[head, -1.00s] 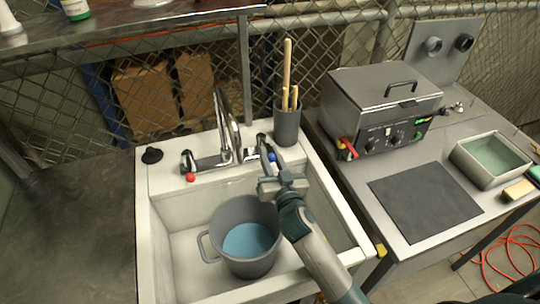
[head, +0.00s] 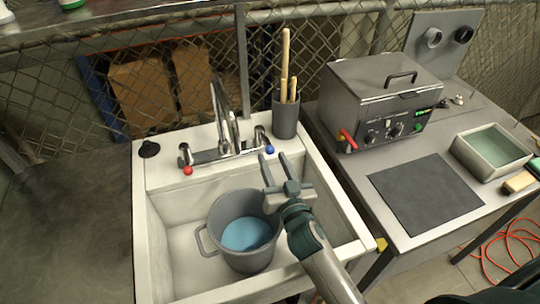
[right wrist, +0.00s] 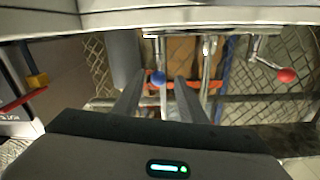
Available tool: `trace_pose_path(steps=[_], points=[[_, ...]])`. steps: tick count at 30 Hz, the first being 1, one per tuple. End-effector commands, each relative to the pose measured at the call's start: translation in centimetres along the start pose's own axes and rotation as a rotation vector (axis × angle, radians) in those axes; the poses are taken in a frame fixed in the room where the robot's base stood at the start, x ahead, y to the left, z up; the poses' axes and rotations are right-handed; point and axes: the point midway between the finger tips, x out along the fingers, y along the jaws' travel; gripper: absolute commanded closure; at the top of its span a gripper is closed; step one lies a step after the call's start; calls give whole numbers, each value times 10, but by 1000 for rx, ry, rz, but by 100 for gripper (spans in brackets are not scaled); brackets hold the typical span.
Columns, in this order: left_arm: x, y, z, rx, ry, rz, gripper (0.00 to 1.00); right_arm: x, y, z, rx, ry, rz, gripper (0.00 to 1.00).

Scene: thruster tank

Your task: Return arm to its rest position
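My right gripper (head: 275,162) is over the sink, its two fingers apart and nothing between them. It points toward the faucet and sits just in front of the blue-marked tap handle (head: 268,149), apart from it as far as I can tell. The right wrist view also shows both fingers of the right gripper (right wrist: 156,88) spread, with the blue knob (right wrist: 158,77) beyond them. My right arm comes in from the lower right over the sink's right side. My left gripper is not in view.
A grey pot (head: 214,215) with blue liquid stands in the white sink (head: 143,230), left of my right arm. The faucet (head: 228,125), a holder with wooden sticks (head: 285,118) and a grey heater box (head: 375,95) stand behind. A bench with a dark mat (head: 425,192) is at right.

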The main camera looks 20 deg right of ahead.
Motion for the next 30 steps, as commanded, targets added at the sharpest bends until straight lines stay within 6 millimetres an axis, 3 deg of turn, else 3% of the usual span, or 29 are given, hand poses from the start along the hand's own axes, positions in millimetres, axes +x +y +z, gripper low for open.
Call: trace_pose_path(steps=[6,22,30], points=[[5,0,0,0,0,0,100,-16,0,0,0,0,1,62],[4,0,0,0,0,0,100,-16,0,-1,0,0,0,62],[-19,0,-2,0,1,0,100,-16,-5,-24,0,1,0,62]])
